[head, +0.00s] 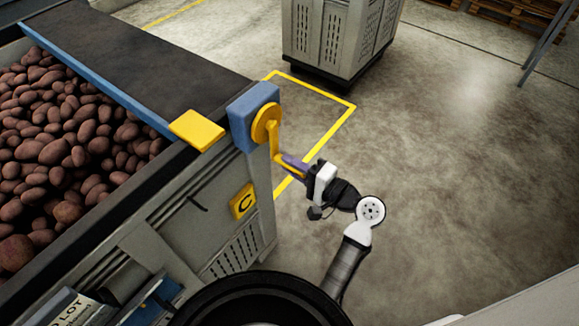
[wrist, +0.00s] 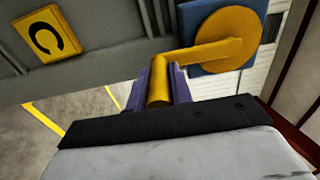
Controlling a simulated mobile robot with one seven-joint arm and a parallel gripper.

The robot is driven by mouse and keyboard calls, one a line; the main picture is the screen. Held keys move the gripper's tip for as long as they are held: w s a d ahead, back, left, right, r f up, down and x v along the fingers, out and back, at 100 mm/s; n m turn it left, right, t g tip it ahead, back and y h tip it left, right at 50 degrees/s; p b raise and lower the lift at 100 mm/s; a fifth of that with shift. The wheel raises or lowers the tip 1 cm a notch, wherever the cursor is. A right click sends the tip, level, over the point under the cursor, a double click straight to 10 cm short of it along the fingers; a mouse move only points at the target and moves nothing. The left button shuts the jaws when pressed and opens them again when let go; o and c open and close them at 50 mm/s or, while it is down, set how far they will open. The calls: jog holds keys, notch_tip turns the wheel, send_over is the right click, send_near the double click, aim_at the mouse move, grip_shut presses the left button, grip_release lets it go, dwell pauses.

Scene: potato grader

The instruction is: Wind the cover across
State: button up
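A dark cover (head: 130,58) with a blue leading bar (head: 95,78) lies over the far part of a grey bin (head: 190,215). Potatoes (head: 60,135) show in the uncovered near part. A yellow crank (head: 266,122) is mounted on a blue box (head: 240,117) at the bin's corner; its arm hangs down and to the right. My gripper (head: 294,164) is at the crank's handle. In the wrist view, the yellow crank handle (wrist: 159,85) stands between the purple fingers, which appear closed on it. The yellow crank hub (wrist: 224,40) is at upper right.
A yellow block (head: 197,130) sits on the bin's rim by the blue bar. A yellow plate marked C (head: 243,201) is on the bin's side. Another grey bin (head: 335,38) stands behind, with yellow floor lines nearby. The floor (head: 450,150) at right is clear.

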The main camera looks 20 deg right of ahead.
jog(key=c, duration=0.3)
jog(key=w+d+r+p, duration=0.2)
jog(key=r, duration=0.1)
jog(key=w+d+r+p, duration=0.2)
jog(key=d+r+p, duration=0.1)
jog(key=w+d+r+p, duration=0.2)
jog(key=r, duration=0.2)
jog(key=shift+w+d+r, duration=0.1)
jog(key=shift+d, duration=0.3)
jog(key=shift+c, duration=0.2)
dwell(0.3)
jog(key=s+a+r+p, duration=0.4)
jog(key=s+a+r, duration=0.2)
jog(key=a+r, duration=0.2)
jog(key=shift+s+r+p, duration=0.2)
jog(key=shift+r+p, duration=0.2)
jog(key=shift+r, duration=0.3)
dwell(0.5)
